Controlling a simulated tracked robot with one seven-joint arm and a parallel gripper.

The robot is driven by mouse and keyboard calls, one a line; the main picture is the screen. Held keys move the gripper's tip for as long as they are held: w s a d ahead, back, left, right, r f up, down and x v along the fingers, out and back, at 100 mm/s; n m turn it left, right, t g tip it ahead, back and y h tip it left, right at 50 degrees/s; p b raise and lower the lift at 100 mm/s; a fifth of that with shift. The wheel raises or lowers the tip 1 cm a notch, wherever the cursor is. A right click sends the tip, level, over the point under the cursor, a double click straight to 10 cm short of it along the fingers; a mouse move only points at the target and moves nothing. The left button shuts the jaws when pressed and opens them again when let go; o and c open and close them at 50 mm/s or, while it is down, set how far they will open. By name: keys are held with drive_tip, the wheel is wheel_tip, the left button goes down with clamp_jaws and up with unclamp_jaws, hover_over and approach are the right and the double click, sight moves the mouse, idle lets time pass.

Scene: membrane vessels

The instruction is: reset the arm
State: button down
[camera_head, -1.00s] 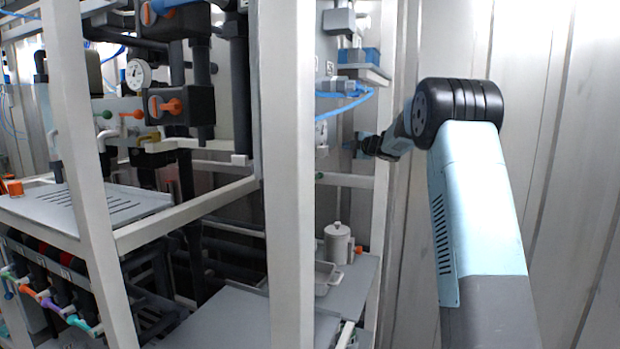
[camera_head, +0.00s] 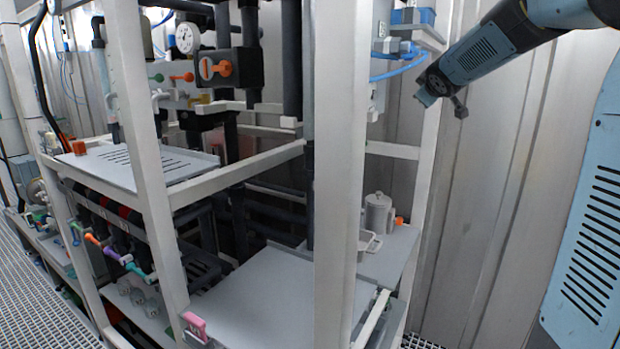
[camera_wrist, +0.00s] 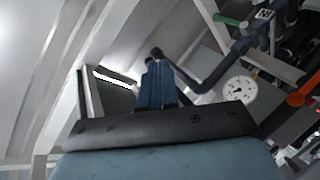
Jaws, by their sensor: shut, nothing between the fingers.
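In the head view my arm reaches in from the right. Its outer end (camera_head: 440,88) hangs in front of the metal wall, just right of the rack's right post. It is apart from the rack there. In the wrist view my gripper (camera_wrist: 156,84) shows as two dark blue fingers side by side, close together with nothing between them. The fingers are too small to make out clearly in the head view.
The white rack (camera_head: 342,200) fills the left and middle. It holds a gauge (camera_head: 187,38), orange-handled valves (camera_head: 215,68), a slotted tray (camera_head: 130,165) and a white lidded canister (camera_head: 378,213). Corrugated wall (camera_head: 490,210) stands behind my arm. Grating floor shows at lower left.

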drive_tip(key=s+a+f+m+g, duration=0.2)
drive_tip(key=s+f, duration=0.4)
drive_tip(key=s, duration=0.8)
drive_tip(key=s+a+f+m+g+y, duration=0.1)
drive_tip(key=s+a+f+m+g, duration=0.2)
drive_tip(key=s, duration=1.1)
drive_tip(key=s+a+f+m+g+y, duration=0.1)
drive_tip(key=s+a+f+m+g, duration=0.2)
drive_tip(key=s+f, duration=0.6)
drive_tip(key=s, duration=0.5)
drive_tip(key=shift+s+f+g, duration=0.15)
drive_tip(key=shift+g, duration=0.25)
